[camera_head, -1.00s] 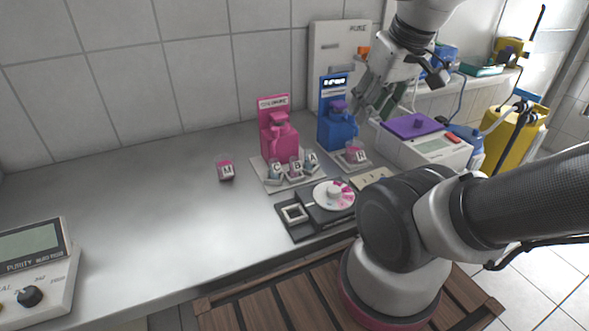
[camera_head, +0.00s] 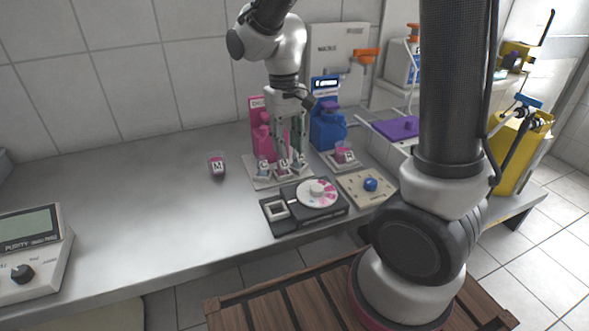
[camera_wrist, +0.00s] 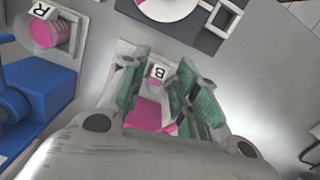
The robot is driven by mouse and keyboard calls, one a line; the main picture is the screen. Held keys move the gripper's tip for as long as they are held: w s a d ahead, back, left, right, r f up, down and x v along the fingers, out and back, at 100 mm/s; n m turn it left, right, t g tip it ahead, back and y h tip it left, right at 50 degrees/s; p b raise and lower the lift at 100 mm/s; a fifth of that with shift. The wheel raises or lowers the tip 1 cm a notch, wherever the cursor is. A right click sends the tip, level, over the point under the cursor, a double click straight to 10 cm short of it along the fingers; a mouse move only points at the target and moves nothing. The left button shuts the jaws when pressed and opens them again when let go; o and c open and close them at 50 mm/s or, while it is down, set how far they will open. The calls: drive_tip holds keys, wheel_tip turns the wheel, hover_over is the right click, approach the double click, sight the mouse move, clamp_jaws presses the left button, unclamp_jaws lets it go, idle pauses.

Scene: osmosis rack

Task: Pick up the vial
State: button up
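Several small clear vials with pink contents and letter labels are in view. The B vial (camera_head: 282,170) sits on a pale tray (camera_head: 252,183) before the pink dispenser (camera_head: 260,133), with the C vial (camera_head: 262,170) and A vial (camera_head: 300,164) beside it. My gripper (camera_head: 288,158) points down over this group. In the wrist view my gripper (camera_wrist: 158,74) is open, and the B vial's label (camera_wrist: 157,71) shows between its green-padded fingers. Contact cannot be told. The fingers hide the C and A vials there. The M vial (camera_head: 217,165) stands alone on the bench at left.
A blue dispenser (camera_head: 328,130) with the R vial (camera_head: 345,154) stands to the right. In front lie a black device with a white dial (camera_head: 317,193) and a beige panel with a blue knob (camera_head: 370,185). A purity meter (camera_head: 30,250) is at left. Bench left of M is clear.

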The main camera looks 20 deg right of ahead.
sight(284, 161)
drive_tip(key=shift+w+a+r+m+t, duration=0.15)
drive_tip(key=shift+w+m, duration=0.1)
drive_tip(key=shift+w, duration=0.25)
drive_tip(key=shift+w+d+r+m+t, duration=0.15)
drive_tip(key=shift+w+m, duration=0.1)
drive_tip(key=shift+w, duration=0.25)
drive_tip(key=shift+m, duration=0.3)
drive_tip(key=f, duration=0.7)
drive_tip(key=shift+a+f, duration=0.3)
drive_tip(key=shift+f, duration=0.1)
drive_tip(key=c, duration=0.5)
